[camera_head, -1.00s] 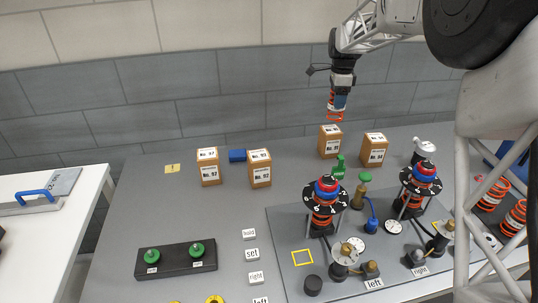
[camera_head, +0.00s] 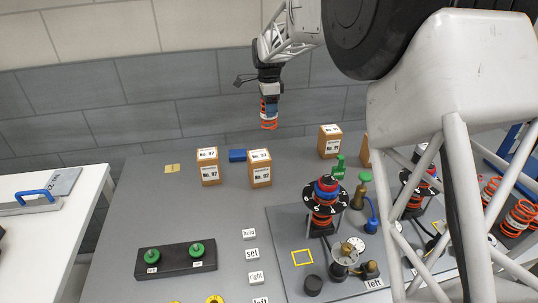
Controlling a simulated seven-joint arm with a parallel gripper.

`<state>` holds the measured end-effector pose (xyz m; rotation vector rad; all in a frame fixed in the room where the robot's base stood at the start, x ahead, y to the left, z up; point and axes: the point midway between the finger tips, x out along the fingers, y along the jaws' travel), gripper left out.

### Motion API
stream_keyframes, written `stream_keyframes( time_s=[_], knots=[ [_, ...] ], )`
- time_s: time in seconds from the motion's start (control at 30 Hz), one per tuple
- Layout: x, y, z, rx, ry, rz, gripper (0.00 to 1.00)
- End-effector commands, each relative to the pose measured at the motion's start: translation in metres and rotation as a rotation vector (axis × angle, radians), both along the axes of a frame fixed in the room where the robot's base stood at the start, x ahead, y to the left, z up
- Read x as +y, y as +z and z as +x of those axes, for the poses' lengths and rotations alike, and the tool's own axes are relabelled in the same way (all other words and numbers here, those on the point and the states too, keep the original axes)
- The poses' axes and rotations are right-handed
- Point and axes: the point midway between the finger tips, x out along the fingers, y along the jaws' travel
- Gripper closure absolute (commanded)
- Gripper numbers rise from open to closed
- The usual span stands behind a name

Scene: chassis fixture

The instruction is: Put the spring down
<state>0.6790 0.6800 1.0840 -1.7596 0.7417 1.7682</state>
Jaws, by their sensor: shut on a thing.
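My gripper (camera_head: 269,92) is shut on an orange coil spring (camera_head: 269,119). The spring hangs upright below it, in the air, in front of the grey wall. In the picture it is above the box labelled No. 02 (camera_head: 259,169), apart from it. The fingertips are small and partly hidden by the spring and the blue part at its top.
Several labelled boxes, such as No. 97 (camera_head: 209,167) and another (camera_head: 330,142), stand at the table's back. A blue block (camera_head: 237,155) lies between two. The chassis plate (camera_head: 285,245) bears a left spring tower (camera_head: 325,205).

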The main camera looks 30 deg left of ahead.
Motion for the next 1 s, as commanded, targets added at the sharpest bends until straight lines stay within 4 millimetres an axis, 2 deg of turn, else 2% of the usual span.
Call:
stream_keyframes(
  time_s=[0.2, 0.67, 1.0],
  knots=[
    [0.001, -0.018, 0.0, -0.004, 0.0, 0.004, 0.8],
    [0.0, -0.023, 0.0, -0.004, 0.0, 0.004, 0.8],
    [0.0, -0.059, 0.0, -0.003, 0.0, 0.003, 0.8]
  ],
)
